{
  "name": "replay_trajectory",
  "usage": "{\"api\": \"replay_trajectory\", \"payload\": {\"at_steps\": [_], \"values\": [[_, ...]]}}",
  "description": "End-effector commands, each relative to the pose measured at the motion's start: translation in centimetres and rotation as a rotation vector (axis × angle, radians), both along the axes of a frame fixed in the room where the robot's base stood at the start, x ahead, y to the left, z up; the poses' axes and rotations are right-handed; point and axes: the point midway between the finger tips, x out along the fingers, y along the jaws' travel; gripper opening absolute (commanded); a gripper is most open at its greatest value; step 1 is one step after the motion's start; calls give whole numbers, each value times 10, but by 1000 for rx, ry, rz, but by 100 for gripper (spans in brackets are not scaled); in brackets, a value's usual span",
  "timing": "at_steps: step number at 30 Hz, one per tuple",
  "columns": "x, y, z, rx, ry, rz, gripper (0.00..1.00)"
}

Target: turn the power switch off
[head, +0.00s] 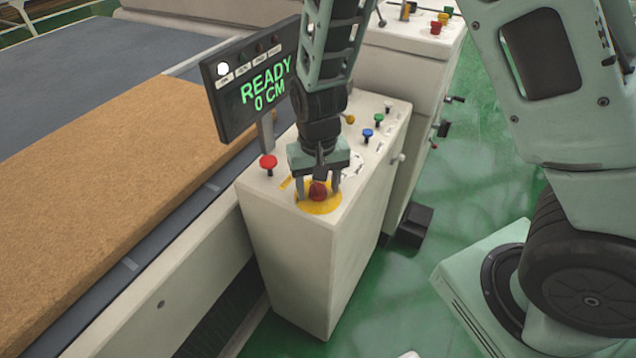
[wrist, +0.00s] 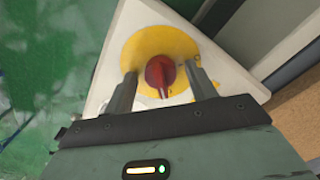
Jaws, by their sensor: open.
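The power switch (head: 318,191) is a red rotary knob on a round yellow plate (head: 319,208), at the near corner of the white control cabinet's top (head: 300,250). In the wrist view the red knob (wrist: 160,74) sits on the yellow plate (wrist: 135,50), its narrow end pointing toward my gripper. My gripper (head: 319,192) points down over the knob with its fingers open, one on each side. In the wrist view the gripper (wrist: 163,80) shows small gaps between the fingers and the knob. Whether the fingertips touch the plate is unclear.
A red push button (head: 268,163) stands left of my gripper. Blue (head: 367,133), green (head: 378,118) and yellow (head: 350,119) controls stand behind it. A display (head: 255,82) reads "READY 0 CM". A brown mattress slab (head: 110,170) lies left.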

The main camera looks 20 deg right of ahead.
Motion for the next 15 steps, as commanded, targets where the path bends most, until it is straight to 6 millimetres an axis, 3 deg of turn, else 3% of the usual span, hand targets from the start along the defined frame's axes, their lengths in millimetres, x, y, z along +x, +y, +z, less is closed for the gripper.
{"api": "replay_trajectory", "payload": {"at_steps": [6, 11, 15], "values": [[0, 0, 0, 0, 0, 0, 56], [0, 0, 0, 0, 0, 0, 12], [0, 0, 0, 0, 0, 1, 12]]}}
